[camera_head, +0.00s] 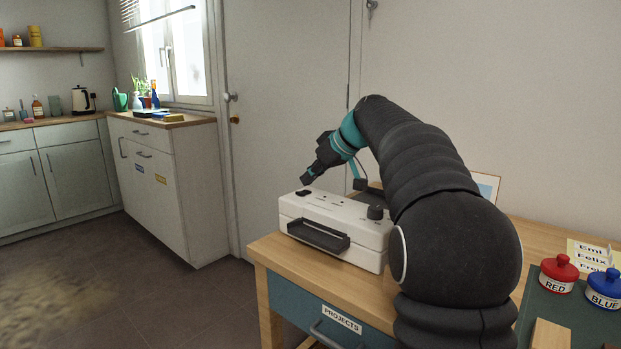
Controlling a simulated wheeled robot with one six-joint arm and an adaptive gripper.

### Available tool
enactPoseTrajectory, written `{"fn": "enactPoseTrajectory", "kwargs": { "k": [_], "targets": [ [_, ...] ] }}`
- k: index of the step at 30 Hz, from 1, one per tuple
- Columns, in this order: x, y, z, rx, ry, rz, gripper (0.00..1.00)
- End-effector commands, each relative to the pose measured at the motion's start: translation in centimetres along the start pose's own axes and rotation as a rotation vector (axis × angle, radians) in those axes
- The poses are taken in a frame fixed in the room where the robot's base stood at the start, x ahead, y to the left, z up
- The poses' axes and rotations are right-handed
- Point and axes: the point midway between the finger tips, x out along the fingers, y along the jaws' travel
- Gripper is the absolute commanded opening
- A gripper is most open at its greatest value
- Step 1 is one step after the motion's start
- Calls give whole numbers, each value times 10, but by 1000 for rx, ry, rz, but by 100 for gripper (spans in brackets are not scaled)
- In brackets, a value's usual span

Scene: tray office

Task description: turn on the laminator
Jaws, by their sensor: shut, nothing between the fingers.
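The laminator (340,222) is a white box on the left part of the wooden desk, with a dark tray slot on its front. A black rocker-like switch (303,192) sits on its top at the left end, and a dark knob (375,212) stands on its top at the right end. My gripper (306,180) is shut and empty, with its tip pointing down just above the black switch. Whether the tip touches the switch I cannot tell. No lit lamp is clear on the laminator.
My arm covers the desk's middle. A red-lidded pot (559,272) and a blue-lidded pot (604,288) stand on a dark mat at right. A drawer labelled PROJECTS (342,319) is below the laminator. A door (285,100) and open floor lie behind and left.

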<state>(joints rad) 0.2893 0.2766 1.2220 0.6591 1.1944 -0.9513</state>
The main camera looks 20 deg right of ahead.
Motion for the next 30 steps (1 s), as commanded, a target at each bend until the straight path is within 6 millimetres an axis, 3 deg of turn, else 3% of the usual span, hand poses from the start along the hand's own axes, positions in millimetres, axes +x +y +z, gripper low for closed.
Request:
{"fn": "enactPoseTrajectory", "kwargs": {
  "k": [4, 6, 16, 22, 30],
  "targets": [
    [-25, 0, -26, -1, 0, 0, 0],
    [-36, 2, -18, 0, 1, 2, 0],
    [-97, 4, -18, -1, 1, 1, 0],
    [-114, 4, -18, -2, 0, -1, 0],
    [-117, 4, -18, -2, -1, -2, 0]
  ]
}}
